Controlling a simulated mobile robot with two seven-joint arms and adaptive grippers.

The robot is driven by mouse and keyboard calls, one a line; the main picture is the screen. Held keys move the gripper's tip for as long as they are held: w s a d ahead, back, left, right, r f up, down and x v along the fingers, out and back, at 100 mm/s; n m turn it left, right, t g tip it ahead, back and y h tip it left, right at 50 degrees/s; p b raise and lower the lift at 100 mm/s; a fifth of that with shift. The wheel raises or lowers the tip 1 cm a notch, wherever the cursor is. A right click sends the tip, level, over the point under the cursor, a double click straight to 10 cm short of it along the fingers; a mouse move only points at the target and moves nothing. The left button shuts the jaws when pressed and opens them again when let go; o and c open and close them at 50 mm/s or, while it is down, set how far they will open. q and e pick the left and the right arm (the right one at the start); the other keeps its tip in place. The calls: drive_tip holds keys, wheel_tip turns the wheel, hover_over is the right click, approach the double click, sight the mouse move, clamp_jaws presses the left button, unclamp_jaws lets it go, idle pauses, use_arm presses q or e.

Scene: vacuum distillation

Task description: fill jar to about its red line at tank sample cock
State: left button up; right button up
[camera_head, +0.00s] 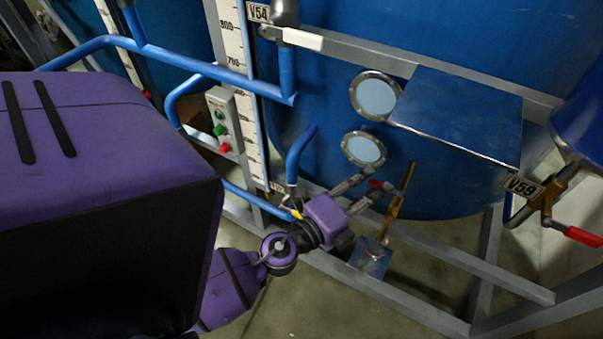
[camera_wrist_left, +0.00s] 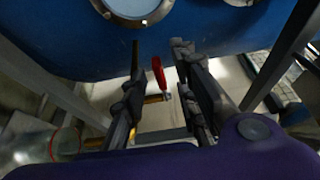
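My left gripper (camera_head: 377,183) is open in front of the blue tank, its fingers on either side of the cock's red handle (camera_head: 376,184). In the left wrist view the red handle (camera_wrist_left: 158,73) shows between the spread fingers (camera_wrist_left: 163,88); I cannot tell whether they touch it. The sample cock's brass pipe (camera_head: 397,203) slants down beside the fingers. A small metal plate (camera_head: 369,262) lies below it. In the left wrist view, a clear rounded object with a red band (camera_wrist_left: 66,143), perhaps the jar, shows at lower left, partly cut off. My right gripper is not visible.
The blue tank (camera_head: 440,190) carries two round sight glasses (camera_head: 375,95) and a flat metal panel (camera_head: 460,112). Grey frame rails (camera_head: 470,262) run below. Valve V59 (camera_head: 548,197) stands at right, and a button box (camera_head: 222,122) at left.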

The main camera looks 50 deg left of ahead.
use_arm(q)
drive_tip(key=shift+w+d+p, duration=0.15)
drive_tip(key=shift+w+p, duration=0.15)
drive_tip(key=shift+w, duration=1)
clamp_jaws()
